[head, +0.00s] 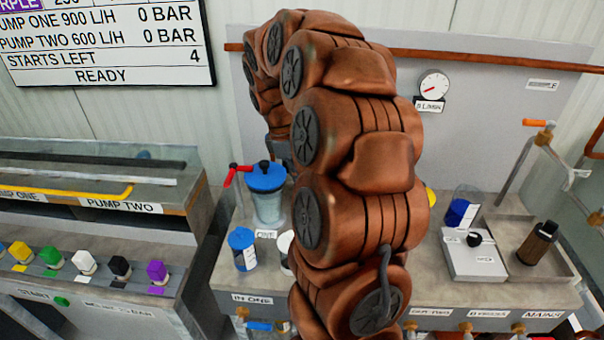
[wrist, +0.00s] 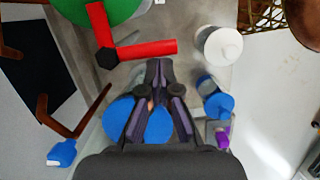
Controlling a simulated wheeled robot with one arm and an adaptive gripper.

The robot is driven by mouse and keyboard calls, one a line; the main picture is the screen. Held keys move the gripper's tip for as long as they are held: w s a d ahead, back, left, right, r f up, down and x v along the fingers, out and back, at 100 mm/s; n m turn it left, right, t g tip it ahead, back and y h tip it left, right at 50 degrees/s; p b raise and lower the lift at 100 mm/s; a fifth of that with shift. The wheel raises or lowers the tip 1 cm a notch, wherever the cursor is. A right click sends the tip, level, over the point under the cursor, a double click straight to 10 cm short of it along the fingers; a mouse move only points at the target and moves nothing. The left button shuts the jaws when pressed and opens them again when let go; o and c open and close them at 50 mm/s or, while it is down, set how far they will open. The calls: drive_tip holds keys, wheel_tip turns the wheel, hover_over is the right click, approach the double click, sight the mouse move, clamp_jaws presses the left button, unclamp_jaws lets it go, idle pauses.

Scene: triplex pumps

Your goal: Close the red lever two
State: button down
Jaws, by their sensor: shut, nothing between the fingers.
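In the wrist view, a red L-shaped lever (wrist: 148,49) with a black hub lies beside and partly over a green disc (wrist: 125,8). One arm points up, the other to the right. My gripper (wrist: 160,68) is shut and empty, its tips just below the right-pointing arm in the picture; whether they touch cannot be told. In the head view, a red lever (head: 230,176) shows left of a blue-lidded clear jar (head: 267,179). I cannot tell whether it is the same lever, nor which is lever two. My arm hides much of the bench there.
Below my gripper in the wrist view is a blue disc (wrist: 155,125). A white-capped container (wrist: 218,45) and a small blue-capped bottle (wrist: 215,103) stand to its right.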

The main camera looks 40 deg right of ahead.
drive_tip(key=w+a+r, duration=0.2)
drive_tip(key=r, duration=0.3)
drive_tip(key=w+a+r+b, duration=0.1)
drive_tip(key=w+a+r, duration=0.1)
drive_tip(key=r, duration=0.3)
drive_tip(key=shift+w+r, duration=0.3)
drive_tip(key=shift+w, duration=0.05)
idle(0.4)
drive_tip(key=s+a+f+m, duration=0.2)
drive_tip(key=s+a+f, duration=0.1)
drive_tip(key=s+a, duration=0.8)
drive_tip(key=s+a+f+m, duration=0.2)
drive_tip(key=s+a+f, duration=0.2)
drive_tip(key=s, duration=0.3)
drive_tip(key=s+a+f+m+y+p, duration=0.1)
drive_tip(key=s+a+f+m, duration=0.1)
drive_tip(key=s+a+f, duration=0.3)
drive_tip(key=shift+s+a+f+m, duration=0.25)
drive_tip(key=shift+s+a+m, duration=0.15)
drive_tip(key=shift+s+a, duration=0.5)
